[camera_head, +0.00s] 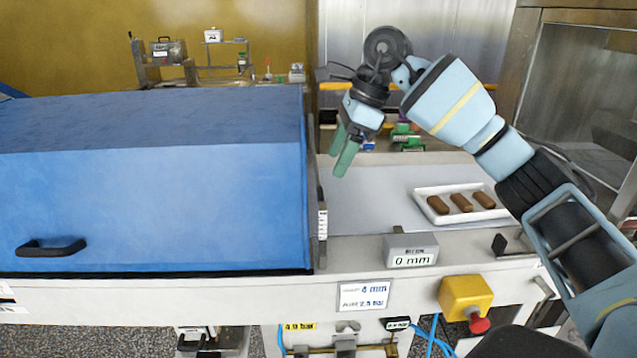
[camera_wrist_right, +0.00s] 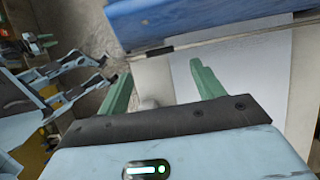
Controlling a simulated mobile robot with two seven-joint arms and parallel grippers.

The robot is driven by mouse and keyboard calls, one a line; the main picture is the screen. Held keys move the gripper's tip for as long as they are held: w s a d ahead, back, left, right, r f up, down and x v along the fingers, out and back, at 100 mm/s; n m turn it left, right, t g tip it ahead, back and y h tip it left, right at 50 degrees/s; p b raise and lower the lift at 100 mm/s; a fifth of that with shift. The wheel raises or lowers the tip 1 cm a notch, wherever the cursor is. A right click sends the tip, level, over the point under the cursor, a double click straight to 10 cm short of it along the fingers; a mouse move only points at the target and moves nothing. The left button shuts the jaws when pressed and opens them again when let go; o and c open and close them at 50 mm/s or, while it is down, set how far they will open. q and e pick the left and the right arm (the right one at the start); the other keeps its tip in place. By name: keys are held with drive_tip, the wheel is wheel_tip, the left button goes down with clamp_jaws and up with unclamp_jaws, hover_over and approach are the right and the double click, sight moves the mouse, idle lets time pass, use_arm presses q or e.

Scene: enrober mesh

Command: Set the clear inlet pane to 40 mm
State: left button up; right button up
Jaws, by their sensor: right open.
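The blue hood (camera_head: 160,200) covers the left of the machine. At its right end a narrow upright edge carries a small white scale (camera_head: 322,225). I cannot make out the clear inlet pane itself with certainty. A grey readout box (camera_head: 410,250) on the front rail shows "0 mm". My right gripper (camera_head: 344,154) is open and empty, its green fingers above the pale belt just right of the hood end. The same fingers show apart in the right wrist view (camera_wrist_right: 160,85), pointing toward the hood.
A white tray (camera_head: 420,203) with three brown bars lies on the belt to the right. A yellow box with a red button (camera_head: 466,298) and a white card (camera_head: 363,295) are on the front. A metal-framed cabinet (camera_head: 520,65) stands at the right. The belt's near middle is clear.

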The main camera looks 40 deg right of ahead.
sight(321, 192)
drive_tip(key=x, duration=0.6)
drive_tip(key=shift+a+f, duration=0.15)
drive_tip(key=shift+f, duration=0.1)
use_arm(q)
drive_tip(key=shift+w+r, duration=0.1)
drive_tip(key=shift+w, duration=0.25)
use_arm(e)
drive_tip(key=shift+w+a+f, duration=0.2)
drive_tip(key=shift+f, duration=0.4)
